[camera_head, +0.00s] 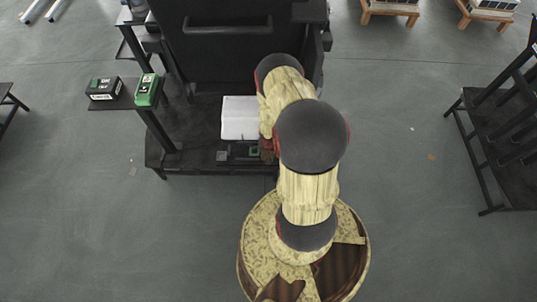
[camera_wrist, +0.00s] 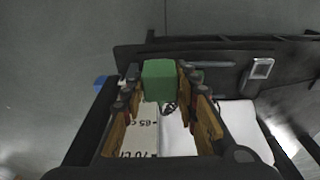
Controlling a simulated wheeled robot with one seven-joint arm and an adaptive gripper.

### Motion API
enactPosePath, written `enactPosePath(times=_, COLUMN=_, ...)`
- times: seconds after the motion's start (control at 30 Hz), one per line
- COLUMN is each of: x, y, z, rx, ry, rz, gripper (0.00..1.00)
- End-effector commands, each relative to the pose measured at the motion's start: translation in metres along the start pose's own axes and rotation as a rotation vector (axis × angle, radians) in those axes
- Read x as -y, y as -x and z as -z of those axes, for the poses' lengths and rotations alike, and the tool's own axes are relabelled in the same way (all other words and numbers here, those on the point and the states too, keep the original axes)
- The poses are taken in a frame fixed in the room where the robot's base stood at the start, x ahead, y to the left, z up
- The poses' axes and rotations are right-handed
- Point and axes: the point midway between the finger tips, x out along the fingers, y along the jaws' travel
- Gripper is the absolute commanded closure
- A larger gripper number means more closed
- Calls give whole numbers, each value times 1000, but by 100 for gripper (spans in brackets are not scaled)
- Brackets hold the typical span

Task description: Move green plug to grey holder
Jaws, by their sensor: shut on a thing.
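The green plug (camera_wrist: 159,80) shows as a green block in the wrist view, between the fingertips of my gripper (camera_wrist: 157,88). My gripper is shut on it. Below the plug lies a white surface with printed marks. A small grey frame (camera_wrist: 260,69) sits on the dark panel to the right of the plug, apart from it; it may be the grey holder, but I cannot tell for sure. In the head view my arm hides most of my gripper, and a small grey piece (camera_head: 222,156) lies near the front of the dark bench.
The dark bench (camera_head: 190,155) carries a white box or sheet (camera_head: 240,118). A side shelf (camera_head: 124,101) at left holds a black box (camera_head: 104,88) and a green box (camera_head: 147,90). A dark rack (camera_head: 500,125) stands at right. Open floor lies between bench and rack.

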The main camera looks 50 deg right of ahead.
Motion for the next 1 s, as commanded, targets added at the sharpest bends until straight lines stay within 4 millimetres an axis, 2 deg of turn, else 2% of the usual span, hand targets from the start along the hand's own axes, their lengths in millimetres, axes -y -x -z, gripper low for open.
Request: enactPosePath(times=1.0, x=0, y=28, z=4, rx=0, ry=0, rz=0, gripper=93)
